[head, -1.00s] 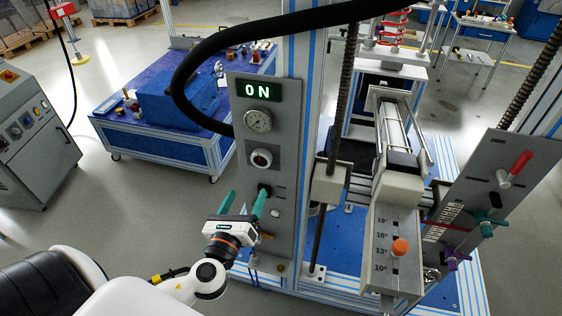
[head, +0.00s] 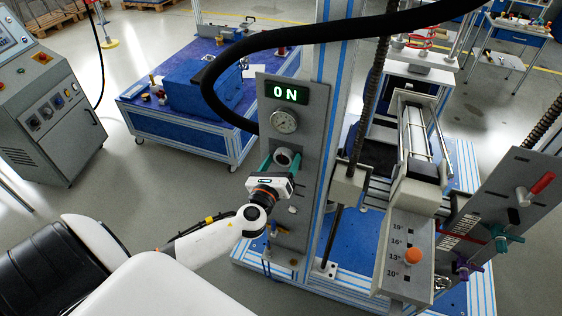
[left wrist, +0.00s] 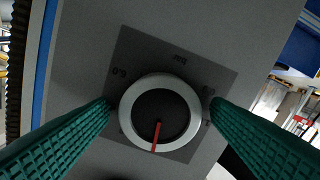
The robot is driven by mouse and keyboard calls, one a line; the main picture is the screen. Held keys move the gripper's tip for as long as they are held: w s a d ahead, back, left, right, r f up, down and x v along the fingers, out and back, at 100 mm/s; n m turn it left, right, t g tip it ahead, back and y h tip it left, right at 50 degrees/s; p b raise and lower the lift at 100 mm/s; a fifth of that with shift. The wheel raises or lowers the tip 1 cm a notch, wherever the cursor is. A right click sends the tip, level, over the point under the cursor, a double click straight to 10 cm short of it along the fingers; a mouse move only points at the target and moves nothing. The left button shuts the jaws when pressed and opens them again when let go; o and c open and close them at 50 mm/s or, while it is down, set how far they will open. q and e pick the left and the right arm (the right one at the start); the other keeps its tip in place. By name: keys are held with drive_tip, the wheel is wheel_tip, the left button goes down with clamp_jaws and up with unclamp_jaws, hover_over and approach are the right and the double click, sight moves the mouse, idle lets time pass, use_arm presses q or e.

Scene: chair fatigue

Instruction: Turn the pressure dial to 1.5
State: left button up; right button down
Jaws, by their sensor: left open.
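The pressure dial (head: 284,157) is a round knob on the grey control panel, below a round gauge (head: 284,121). In the left wrist view the dial (left wrist: 160,115) has a pale ring, a dark centre and a red pointer aimed toward the bottom of the picture. Its scale plate has upside-down markings, including "bar"; the small numbers are hard to read. My left gripper (head: 281,164) is open, with its green fingers on either side of the dial. I cannot tell whether they touch it. The gripper partly hides the dial in the head view. My right gripper is not in view.
A lit "ON" display (head: 286,93) sits above the gauge. A thick black hose (head: 330,30) arcs over the panel. A frame with an orange knob (head: 413,256) stands to the right. A blue workbench (head: 190,135) is behind, with open floor at left.

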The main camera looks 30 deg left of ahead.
use_arm(q)
drive_tip(key=c, duration=1)
drive_tip(key=shift+f+n+b, duration=0.15)
drive_tip(key=shift+n+b, duration=0.65)
drive_tip(key=shift+n, duration=0.2)
drive_tip(key=n+b, duration=0.2)
drive_tip(key=n, duration=0.1)
drive_tip(key=n+b, duration=0.1)
drive_tip(key=n, duration=0.2)
drive_tip(key=shift+n, duration=0.4)
drive_tip(key=shift+n+b, duration=0.45)
drive_tip(key=shift+n, duration=0.95)
